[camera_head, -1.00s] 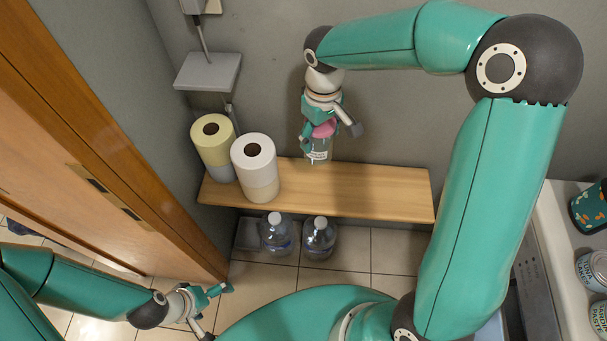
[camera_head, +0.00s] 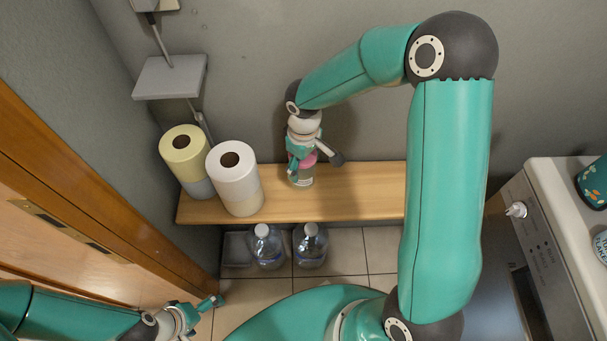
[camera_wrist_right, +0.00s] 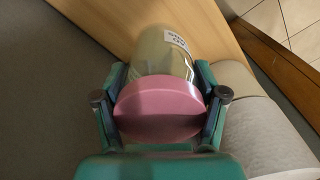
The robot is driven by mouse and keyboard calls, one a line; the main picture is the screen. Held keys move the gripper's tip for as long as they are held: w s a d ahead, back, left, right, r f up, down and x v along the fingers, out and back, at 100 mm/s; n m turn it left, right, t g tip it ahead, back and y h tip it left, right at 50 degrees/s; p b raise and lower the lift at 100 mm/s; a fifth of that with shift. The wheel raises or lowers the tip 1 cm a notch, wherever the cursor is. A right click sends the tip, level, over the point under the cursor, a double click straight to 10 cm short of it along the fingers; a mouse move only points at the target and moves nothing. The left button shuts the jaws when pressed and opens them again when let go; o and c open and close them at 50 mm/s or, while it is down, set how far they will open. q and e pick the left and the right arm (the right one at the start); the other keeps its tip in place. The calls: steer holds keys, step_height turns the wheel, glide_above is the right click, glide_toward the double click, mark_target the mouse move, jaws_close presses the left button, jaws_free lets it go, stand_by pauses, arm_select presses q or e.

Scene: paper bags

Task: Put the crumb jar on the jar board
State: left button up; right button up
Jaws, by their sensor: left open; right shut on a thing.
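The crumb jar (camera_head: 303,179) is a clear glass jar with a pink lid and a white label. My right gripper (camera_head: 308,160) is shut on it at the lid. In the right wrist view the pink lid (camera_wrist_right: 158,112) sits between the two fingers, with the glass body (camera_wrist_right: 160,55) beyond it. I take the wooden shelf (camera_head: 350,190) as the jar board. The jar is at its back middle; I cannot tell whether its base touches the wood.
A yellow roll (camera_head: 184,160) and a white roll (camera_head: 235,178) stand on the shelf's left end. A grey wall plate (camera_head: 171,77) is above them. Two water bottles (camera_head: 266,247) (camera_head: 311,245) stand below the shelf. The shelf right of the jar is clear up to my arm.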

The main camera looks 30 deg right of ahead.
steer(key=shift+f+b, duration=0.35)
steer(key=shift+f, duration=1.95)
steer(key=shift+f, duration=0.1)
steer(key=o, duration=1.7)
steer(key=shift+o, duration=0.2)
